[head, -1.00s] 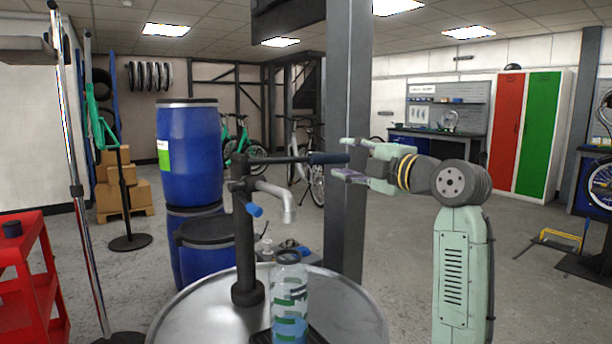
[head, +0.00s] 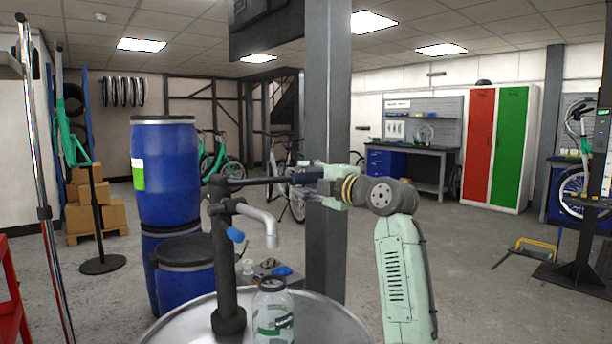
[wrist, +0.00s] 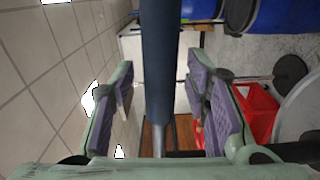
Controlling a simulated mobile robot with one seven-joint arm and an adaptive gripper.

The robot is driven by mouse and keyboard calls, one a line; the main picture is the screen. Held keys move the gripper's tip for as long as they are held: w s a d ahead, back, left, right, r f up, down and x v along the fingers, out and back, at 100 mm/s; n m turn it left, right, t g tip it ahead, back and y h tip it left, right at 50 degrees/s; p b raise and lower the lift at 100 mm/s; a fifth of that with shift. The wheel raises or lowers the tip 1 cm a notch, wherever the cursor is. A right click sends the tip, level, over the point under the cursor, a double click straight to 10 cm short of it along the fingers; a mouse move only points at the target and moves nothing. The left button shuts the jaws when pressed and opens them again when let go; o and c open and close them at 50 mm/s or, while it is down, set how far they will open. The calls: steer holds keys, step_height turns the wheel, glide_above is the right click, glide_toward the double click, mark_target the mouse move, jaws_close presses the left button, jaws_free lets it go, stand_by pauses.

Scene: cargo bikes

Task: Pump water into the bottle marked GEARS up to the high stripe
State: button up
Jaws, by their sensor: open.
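The clear bottle (head: 273,316) stands upright below the pump's spout (head: 271,236), on the drum. Its lower part is cut off by the frame, so its water level is hidden. Green marks show on it, but I cannot read the word. The dark pump (head: 229,275) has a long, nearly level lever with a dark blue grip (head: 304,177). My gripper (head: 312,176) is open at the grip's outer end. In the wrist view the grip (wrist: 160,70) runs between the purple-padded fingers of my gripper (wrist: 165,95), with gaps on both sides.
The steel drum top (head: 325,318) carries the pump. A grey column (head: 326,240) rises close behind my gripper. Blue barrels (head: 166,175) stand at the left, and a red cart (head: 12,305) is at the left edge. The floor to the right is mostly open.

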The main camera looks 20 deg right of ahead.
steer(key=shift+w+a, duration=0.1)
steer(key=shift+w, duration=0.05)
steer(key=shift+c, duration=0.3)
jaws_close()
stand_by(0.6)
